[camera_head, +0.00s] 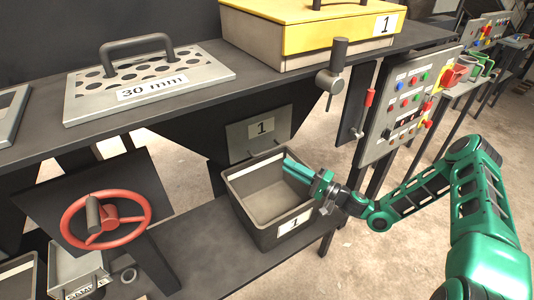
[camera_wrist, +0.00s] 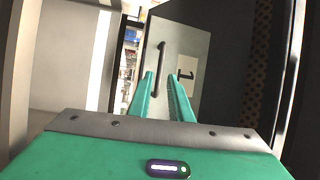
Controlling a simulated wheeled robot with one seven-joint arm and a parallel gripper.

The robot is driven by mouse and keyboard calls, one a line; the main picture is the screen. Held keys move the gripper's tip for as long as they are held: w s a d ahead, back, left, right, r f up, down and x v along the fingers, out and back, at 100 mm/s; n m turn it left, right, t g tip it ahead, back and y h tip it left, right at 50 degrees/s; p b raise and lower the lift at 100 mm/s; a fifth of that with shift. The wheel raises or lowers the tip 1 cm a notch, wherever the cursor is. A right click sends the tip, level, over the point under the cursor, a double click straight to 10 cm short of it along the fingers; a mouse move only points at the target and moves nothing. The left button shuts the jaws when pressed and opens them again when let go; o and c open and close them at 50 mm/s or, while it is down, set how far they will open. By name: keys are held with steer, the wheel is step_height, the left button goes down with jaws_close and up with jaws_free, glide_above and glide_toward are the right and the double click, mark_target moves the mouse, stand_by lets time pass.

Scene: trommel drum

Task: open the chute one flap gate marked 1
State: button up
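The chute one flap gate (camera_head: 263,131) is a grey plate with a "1" label, set on the dark chute under the bench. In the wrist view the flap (camera_wrist: 188,45) appears turned sideways, with a dark bar handle (camera_wrist: 157,68) beside its label. The flap looks shut. My gripper (camera_head: 287,166) is over the grey bin, in front of and below the flap. In the wrist view my gripper (camera_wrist: 160,77) has its two green fingers apart with nothing between them, pointing at the flap. The handle lies beyond the fingertips, apart from them.
The grey bin (camera_head: 249,218) marked 1 stands empty below the flap. A red handwheel (camera_head: 139,232) is at left. A control panel (camera_head: 407,105) and a lever (camera_head: 332,80) are at right. A 30 mm screen plate (camera_head: 205,69) and a yellow-lidded box (camera_head: 300,38) rest above.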

mark_target(268, 152)
steer(key=shift+m+t, duration=0.3)
steer(key=x, duration=1)
steer(key=shift+w+a, duration=0.2)
steer(key=shift+w, duration=0.25)
